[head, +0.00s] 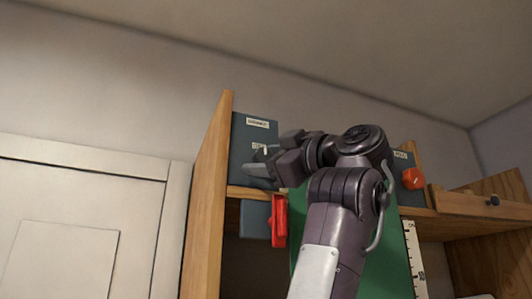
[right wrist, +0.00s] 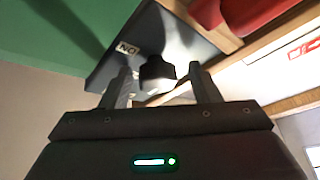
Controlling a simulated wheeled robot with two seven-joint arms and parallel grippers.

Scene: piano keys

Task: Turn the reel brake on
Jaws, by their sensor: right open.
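A dark grey-blue panel (head: 240,135) with small white labels stands on the wooden shelf in the head view. My right gripper (head: 256,166) is in front of its lower part and hides some of it. In the right wrist view the jaws (right wrist: 162,88) are open. A black knob or lever (right wrist: 157,69) shows between the fingertips, on a dark panel (right wrist: 115,68). A white label (right wrist: 127,48) there appears upside down and seems to read "ON". I cannot tell whether the fingers touch the knob. No label naming the reel brake is legible. My left gripper is not in view.
A red lever (head: 279,220) hangs below the shelf edge. An orange-red knob (head: 413,179) sits on another panel at right. A green board (head: 391,260) and a white ruler (head: 415,262) are behind my arm. A wooden side wall (head: 207,190) stands left of the gripper.

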